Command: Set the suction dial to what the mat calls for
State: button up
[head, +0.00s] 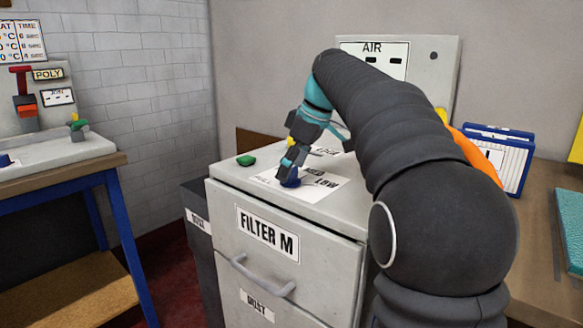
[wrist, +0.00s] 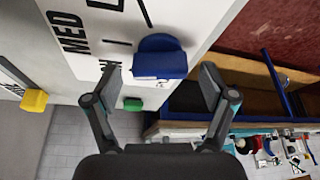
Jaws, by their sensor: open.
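The suction dial is a blue knob (head: 291,182) on a white label plate on top of the grey "FILTER M" cabinet (head: 222,200). The plate reads "LOW" and "MED", with a third word partly hidden by my arm and the knob. My gripper (head: 292,165) is right at the knob in the head view. In the wrist view the knob (wrist: 160,57) sits ahead of and between the open fingertips (wrist: 160,82); I cannot tell whether they touch it. The dial's pointer direction is unclear. A teal flat piece (head: 571,222) on the right bench may be the mat; no writing on it is readable.
A green button (head: 246,160) is on the cabinet top left of the plate. An "AIR" panel (head: 374,58) stands behind. A blue-framed box (head: 500,158) is on the right bench. A workbench with blue legs (head: 60,180) is at left.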

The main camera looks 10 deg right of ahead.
jog(key=shift+f, duration=0.15)
jog(key=c, duration=1.2)
jog(key=shift+o, duration=0.2)
